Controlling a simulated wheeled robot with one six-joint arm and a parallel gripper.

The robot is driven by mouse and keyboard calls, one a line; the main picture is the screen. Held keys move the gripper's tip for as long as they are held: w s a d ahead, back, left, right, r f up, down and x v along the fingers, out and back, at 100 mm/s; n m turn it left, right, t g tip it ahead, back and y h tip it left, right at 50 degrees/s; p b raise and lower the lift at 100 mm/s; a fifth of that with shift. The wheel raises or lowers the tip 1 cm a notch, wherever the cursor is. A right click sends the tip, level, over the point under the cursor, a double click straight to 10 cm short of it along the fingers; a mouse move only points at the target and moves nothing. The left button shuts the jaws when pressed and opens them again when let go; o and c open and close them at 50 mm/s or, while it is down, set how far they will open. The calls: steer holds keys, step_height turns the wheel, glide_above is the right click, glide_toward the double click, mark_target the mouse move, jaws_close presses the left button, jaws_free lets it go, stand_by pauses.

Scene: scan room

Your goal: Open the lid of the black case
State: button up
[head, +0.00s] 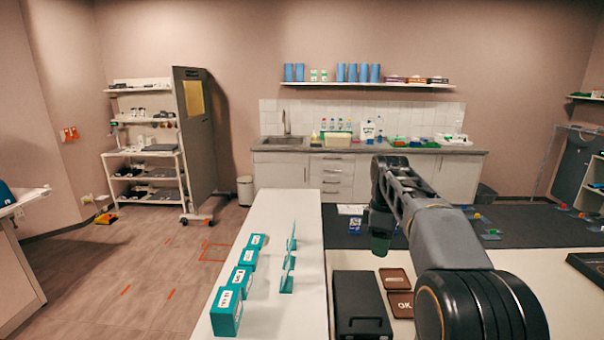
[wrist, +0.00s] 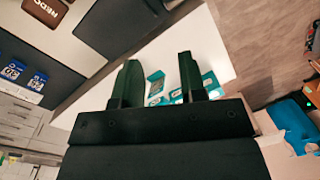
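The black case (head: 360,300) lies flat on the white table in the head view, with a handle at its near edge. Its lid looks closed. In the wrist view part of the black case (wrist: 112,28) shows at the top, beyond the fingers. My gripper (head: 380,246) hangs above the table, beyond and slightly right of the case in the head view, apart from it. In the wrist view my gripper (wrist: 159,68) has its two dark green fingers spread, with nothing between them.
Brown trays (head: 402,304) sit just right of the case. Several teal boxes (head: 228,310) and a teal stand (head: 288,262) are to its left on the table (head: 268,312). A dark flat object (head: 588,268) lies at the far right. Bare table separates case and teal things.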

steer(key=s+a+f+m+t, duration=0.1)
steer(key=s+f+m+t, duration=0.2)
steer(key=s+m, duration=0.3)
steer(key=s+a+f+m+t, duration=0.1)
steer(key=s+f+m, duration=0.5)
steer(key=s, duration=1)
steer(key=shift+a+t, duration=0.2)
steer(key=shift+t, duration=0.7)
